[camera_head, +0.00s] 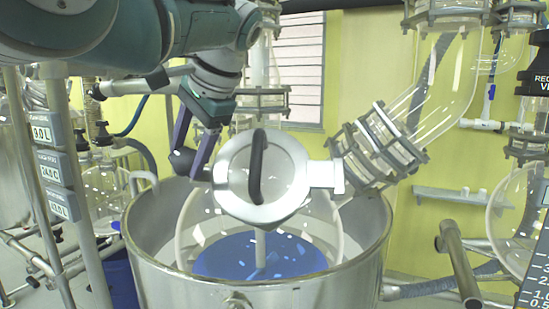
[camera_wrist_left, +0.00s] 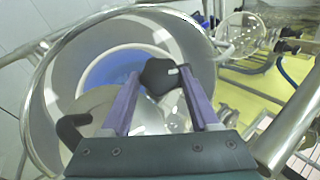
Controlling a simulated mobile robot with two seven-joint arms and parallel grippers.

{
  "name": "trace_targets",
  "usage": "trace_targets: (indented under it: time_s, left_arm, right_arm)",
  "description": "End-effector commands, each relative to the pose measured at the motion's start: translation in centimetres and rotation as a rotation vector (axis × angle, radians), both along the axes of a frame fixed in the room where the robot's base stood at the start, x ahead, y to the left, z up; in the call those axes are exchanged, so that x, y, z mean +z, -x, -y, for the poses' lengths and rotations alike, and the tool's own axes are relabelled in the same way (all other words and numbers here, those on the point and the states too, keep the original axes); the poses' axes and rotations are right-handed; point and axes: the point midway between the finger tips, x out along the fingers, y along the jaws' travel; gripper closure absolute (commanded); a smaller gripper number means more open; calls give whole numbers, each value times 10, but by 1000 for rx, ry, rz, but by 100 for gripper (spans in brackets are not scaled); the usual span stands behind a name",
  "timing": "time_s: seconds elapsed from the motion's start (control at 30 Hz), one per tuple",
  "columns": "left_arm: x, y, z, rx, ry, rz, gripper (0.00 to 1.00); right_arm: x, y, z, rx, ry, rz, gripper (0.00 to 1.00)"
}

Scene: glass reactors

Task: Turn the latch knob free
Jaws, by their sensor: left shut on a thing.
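The latch knob (camera_head: 181,161) is black and lobed, at the left edge of the round port lid (camera_head: 232,198). The lid has a metal ring, a clear window and a black curved handle (camera_head: 257,165), and its hinge side is on the right. My left gripper (camera_head: 192,160) comes down from above, its purple fingers shut on the knob. In the left wrist view the knob (camera_wrist_left: 160,75) sits between the fingertips, and the lid handle (camera_wrist_left: 72,130) shows at lower left. The gripper's fingers hide part of the knob. My right gripper is not in view.
The lid stands above a large open steel vessel (camera_head: 250,296) with a blue interior. A clamped glass pipe (camera_head: 380,145) slopes up to the right of the lid. Display panels (camera_head: 54,165) are on a post at left. A steel tube (camera_head: 458,262) stands at right.

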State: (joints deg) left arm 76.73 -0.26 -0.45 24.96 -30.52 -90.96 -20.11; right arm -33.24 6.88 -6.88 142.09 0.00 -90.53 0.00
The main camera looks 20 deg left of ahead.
Motion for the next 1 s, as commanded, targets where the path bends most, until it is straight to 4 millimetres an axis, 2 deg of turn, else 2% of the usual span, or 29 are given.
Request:
trace_targets:
  time_s: [0.4, 1.0]
  left_arm:
    - [0, 2, -2, 54, 57, 10, 94]
    - [0, 2, -2, 64, 68, 12, 94]
  right_arm:
    - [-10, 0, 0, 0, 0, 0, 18]
    - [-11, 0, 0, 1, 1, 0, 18]
